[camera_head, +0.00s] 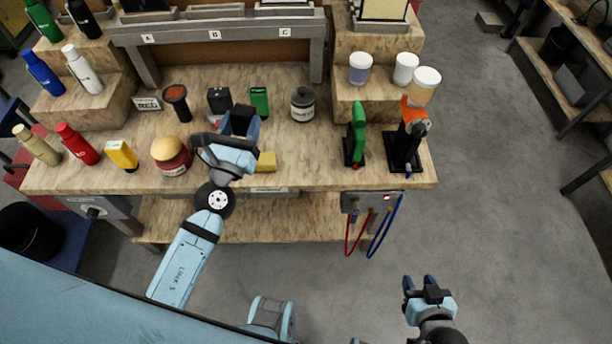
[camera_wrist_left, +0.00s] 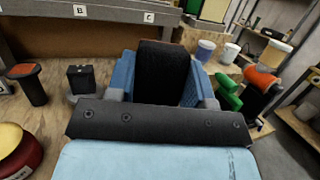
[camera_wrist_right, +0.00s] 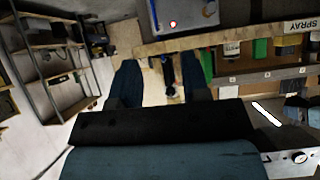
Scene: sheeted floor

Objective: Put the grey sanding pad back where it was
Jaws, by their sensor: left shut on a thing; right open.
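My left gripper (camera_head: 238,128) is above the middle of the workbench. It is shut on a dark, blocky thing, the grey sanding pad (camera_wrist_left: 162,75), which looks nearly black and stands up between the two blue fingers in the left wrist view. In the head view the pad (camera_head: 240,119) is partly hidden by the gripper. I cannot tell whether it touches the bench top. My right gripper (camera_head: 420,284) is open and empty over the floor in front of the bench; its spread fingers also show in the right wrist view (camera_wrist_right: 160,75).
The bench top (camera_head: 320,170) is bare at front centre. A yellow block (camera_head: 265,161), a red jar (camera_head: 171,156), a black box (camera_head: 219,100), a green box (camera_head: 259,101) and a grey jar (camera_head: 302,105) stand around the left gripper. Green (camera_head: 357,132) and orange (camera_head: 411,135) tools stand right.

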